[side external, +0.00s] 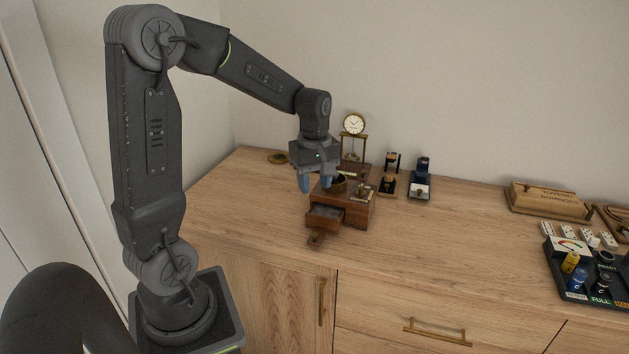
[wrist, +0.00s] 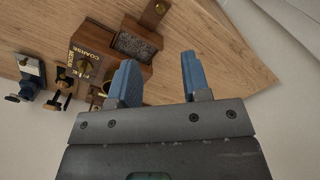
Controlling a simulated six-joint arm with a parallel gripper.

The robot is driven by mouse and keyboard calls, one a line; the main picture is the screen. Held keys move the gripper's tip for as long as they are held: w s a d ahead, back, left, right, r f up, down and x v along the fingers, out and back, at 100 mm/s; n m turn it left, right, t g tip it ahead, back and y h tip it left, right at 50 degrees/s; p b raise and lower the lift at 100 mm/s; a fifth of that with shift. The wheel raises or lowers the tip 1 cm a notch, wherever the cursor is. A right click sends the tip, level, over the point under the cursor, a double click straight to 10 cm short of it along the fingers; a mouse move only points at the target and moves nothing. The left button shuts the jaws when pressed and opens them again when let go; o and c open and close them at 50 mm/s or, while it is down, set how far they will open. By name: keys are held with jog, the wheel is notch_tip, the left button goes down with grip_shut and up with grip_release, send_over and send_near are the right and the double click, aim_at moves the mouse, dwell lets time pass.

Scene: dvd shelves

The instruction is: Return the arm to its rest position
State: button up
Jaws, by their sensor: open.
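My gripper (side external: 318,184) hangs pointing down from my arm, above the back left part of the wooden cabinet top. In the wrist view my gripper (wrist: 160,80) shows two blue fingers spread apart with nothing between them. In the side view the fingers are in front of a small wooden coffee grinder box (side external: 357,211), and the left finger overlaps its back left side. Whether they touch it cannot be told. In the wrist view the grinder box (wrist: 110,38) lies to the left of the fingers.
The grinder's drawer (side external: 325,217) is pulled out. A brass clock (side external: 354,124) stands behind it. Small stands (side external: 420,180) are to its right. A wooden block (side external: 549,202), dominoes (side external: 578,235) and a black battery tray (side external: 598,290) are far right. The middle of the cabinet top (side external: 450,235) is clear.

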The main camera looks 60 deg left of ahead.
jog(key=s+d+r+m+t, duration=0.2)
jog(key=s+d+r+m, duration=0.2)
jog(key=s+d+m, duration=0.2)
jog(key=s+d+r+m+t, duration=0.3)
jog(key=s+d+m, duration=0.3)
jog(key=d+m, duration=0.4)
jog(key=shift+s+d+r+m+t, duration=0.2)
jog(key=shift+d+r+m+t, duration=0.15)
jog(key=shift+r+m, duration=0.35)
jog(key=shift+f, duration=0.1)
dwell(0.7)
